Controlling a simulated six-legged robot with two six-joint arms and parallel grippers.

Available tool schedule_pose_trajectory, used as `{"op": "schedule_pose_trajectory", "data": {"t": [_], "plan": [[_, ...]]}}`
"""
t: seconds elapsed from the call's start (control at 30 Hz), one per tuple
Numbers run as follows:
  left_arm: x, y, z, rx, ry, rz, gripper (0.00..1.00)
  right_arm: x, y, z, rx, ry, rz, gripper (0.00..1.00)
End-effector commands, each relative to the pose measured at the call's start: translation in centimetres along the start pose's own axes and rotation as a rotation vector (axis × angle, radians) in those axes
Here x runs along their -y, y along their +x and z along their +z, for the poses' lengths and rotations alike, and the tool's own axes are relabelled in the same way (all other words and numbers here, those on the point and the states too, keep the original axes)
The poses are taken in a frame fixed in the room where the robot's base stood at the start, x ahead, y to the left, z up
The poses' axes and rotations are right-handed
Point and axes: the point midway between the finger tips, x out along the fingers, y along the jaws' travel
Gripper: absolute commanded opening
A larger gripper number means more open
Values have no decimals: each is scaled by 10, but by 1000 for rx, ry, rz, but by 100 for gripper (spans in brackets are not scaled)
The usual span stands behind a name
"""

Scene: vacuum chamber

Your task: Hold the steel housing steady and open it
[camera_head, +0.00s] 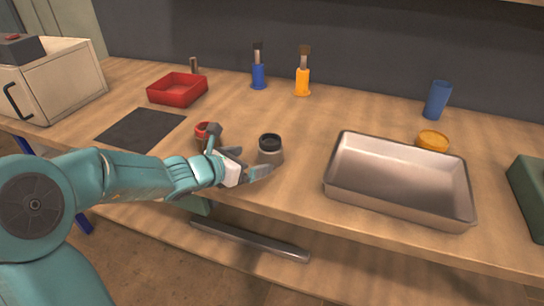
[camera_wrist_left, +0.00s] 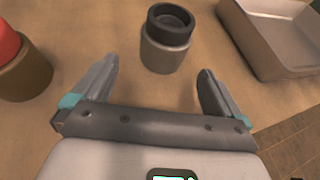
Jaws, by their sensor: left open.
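The steel housing (camera_head: 272,158) is a short grey cylinder with a black cap (camera_head: 270,142), upright on the wooden bench. In the left wrist view the housing (camera_wrist_left: 165,56) stands just beyond the fingertips, and its cap (camera_wrist_left: 171,18) has a round recess on top. My left gripper (camera_head: 243,153) is open and low over the bench, beside the housing's left side in the head view. In the left wrist view its two fingers (camera_wrist_left: 158,72) are spread wide with nothing between them. My right gripper is not in view.
A red-topped container (camera_head: 203,130) stands close to the left gripper, partly hidden by it. A metal tray (camera_head: 345,190) lies right of the housing. A dark mat (camera_head: 142,130), red bin (camera_head: 177,92), blue bottle (camera_head: 258,76), orange bottle (camera_head: 302,82) and blue cup (camera_head: 437,100) are farther out.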

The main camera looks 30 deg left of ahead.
Motion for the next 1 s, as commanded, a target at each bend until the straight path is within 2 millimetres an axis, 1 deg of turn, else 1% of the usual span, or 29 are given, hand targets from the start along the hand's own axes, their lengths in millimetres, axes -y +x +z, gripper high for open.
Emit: {"op": "schedule_pose_trajectory", "data": {"t": [0.03, 0.23, 0.4, 0.5, 0.6, 0.8, 0.87, 0.9, 0.97, 1.0], "plan": [[2, 8, -1, 0, 1, -4, 100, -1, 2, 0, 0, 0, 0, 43], [3, 25, 1, 0, 0, -4, 100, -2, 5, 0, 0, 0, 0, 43], [7, 55, 2, -1, 1, -5, 100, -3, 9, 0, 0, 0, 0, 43], [6, 68, 3, 0, 1, -4, 100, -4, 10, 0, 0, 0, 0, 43], [6, 74, 4, 0, 1, -3, 100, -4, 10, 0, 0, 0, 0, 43], [5, 74, 4, 0, 1, -2, 100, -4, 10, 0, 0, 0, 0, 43], [5, 73, 4, 0, 1, -2, 80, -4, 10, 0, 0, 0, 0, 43], [5, 73, 4, 0, 1, -2, 67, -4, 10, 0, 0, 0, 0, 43], [5, 73, 4, 0, 1, -2, 48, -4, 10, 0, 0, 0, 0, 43], [5, 73, 4, 0, 1, -2, 35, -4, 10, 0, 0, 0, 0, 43]]}}
